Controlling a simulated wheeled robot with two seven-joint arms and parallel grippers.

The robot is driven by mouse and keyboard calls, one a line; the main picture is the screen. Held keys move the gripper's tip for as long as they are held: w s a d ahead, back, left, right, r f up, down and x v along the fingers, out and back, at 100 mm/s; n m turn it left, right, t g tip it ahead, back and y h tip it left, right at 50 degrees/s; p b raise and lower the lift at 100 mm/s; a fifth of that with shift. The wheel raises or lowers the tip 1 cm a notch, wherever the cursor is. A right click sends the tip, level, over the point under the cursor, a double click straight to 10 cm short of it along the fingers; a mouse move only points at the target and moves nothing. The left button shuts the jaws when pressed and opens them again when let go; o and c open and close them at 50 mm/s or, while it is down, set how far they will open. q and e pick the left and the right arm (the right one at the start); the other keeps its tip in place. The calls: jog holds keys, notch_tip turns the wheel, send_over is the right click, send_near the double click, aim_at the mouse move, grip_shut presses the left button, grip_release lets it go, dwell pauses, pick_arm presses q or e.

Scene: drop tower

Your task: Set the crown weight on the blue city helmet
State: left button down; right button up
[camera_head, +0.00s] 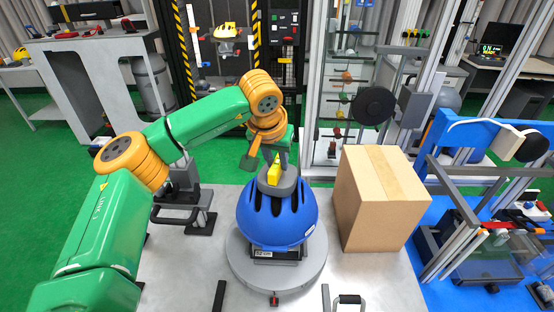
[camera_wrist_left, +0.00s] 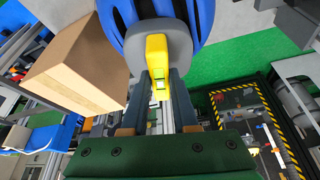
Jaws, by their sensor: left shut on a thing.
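The blue city helmet (camera_head: 278,218) with dark vents sits on a stand on a round grey plate. The crown weight (camera_head: 285,187), a grey rounded block with a yellow grip, is at the top of the helmet and appears to touch it. It also shows in the left wrist view (camera_wrist_left: 157,52), in front of the helmet's blue shell (camera_wrist_left: 119,12). My left gripper (camera_head: 272,164) comes from above, shut on the yellow grip, with a finger on each side. The contact under the weight is hidden. My right gripper is not in view.
A cardboard box (camera_head: 377,200) stands close to the right of the helmet on the light bench (camera_head: 185,285). A dark clamp-like fixture (camera_head: 190,212) stands to the left. A blue frame (camera_head: 470,135) stands farther right, and a dark drop tower cage (camera_head: 225,75) behind.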

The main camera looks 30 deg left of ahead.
pick_arm(q)
jog(key=shift+f, duration=0.2)
dwell(0.3)
jog(key=c, duration=0.6)
grip_release()
jog(key=shift+s+d, duration=0.1)
jog(key=shift+s, duration=0.05)
jog(key=b+v, duration=0.2)
jog(key=v, duration=0.5)
jog(key=shift+r, duration=0.15)
